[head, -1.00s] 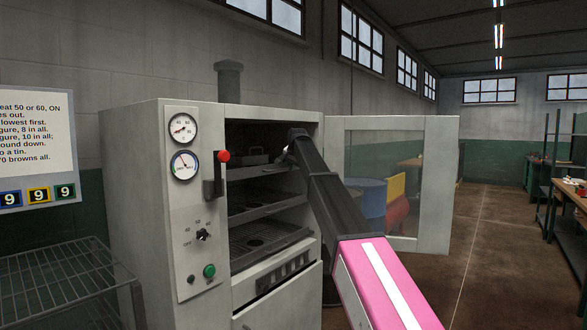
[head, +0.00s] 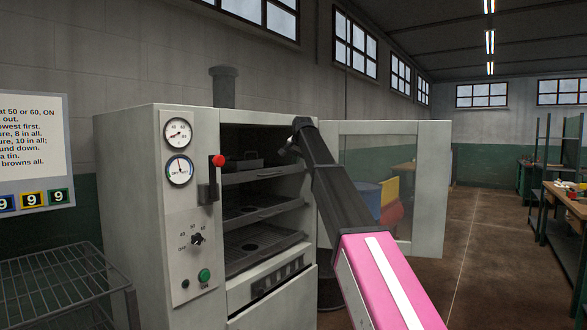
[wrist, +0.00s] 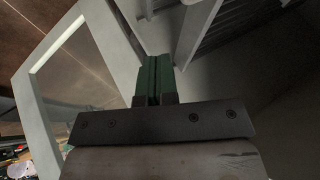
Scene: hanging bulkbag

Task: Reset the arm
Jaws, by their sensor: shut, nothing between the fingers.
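My arm reaches up from the bottom right of the head view to the open front of a grey oven (head: 140,200). Its far end is at the right side of the oven's opening, and only a small part of the wrist shows there. My gripper (wrist: 153,78) shows in the wrist view as two green fingers pressed together with nothing between them. In that view the open oven door (wrist: 50,65) is at the left and the oven's racks are at the upper right. I cannot see the fingertips clearly in the head view.
The oven door (head: 431,190) stands open to the right, close beside my arm. A dark tin (head: 243,162) sits on the upper shelf. A red-tipped lever (head: 218,161) juts from the front. A wire rack (head: 60,285) is at lower left; open floor (head: 485,270) lies right.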

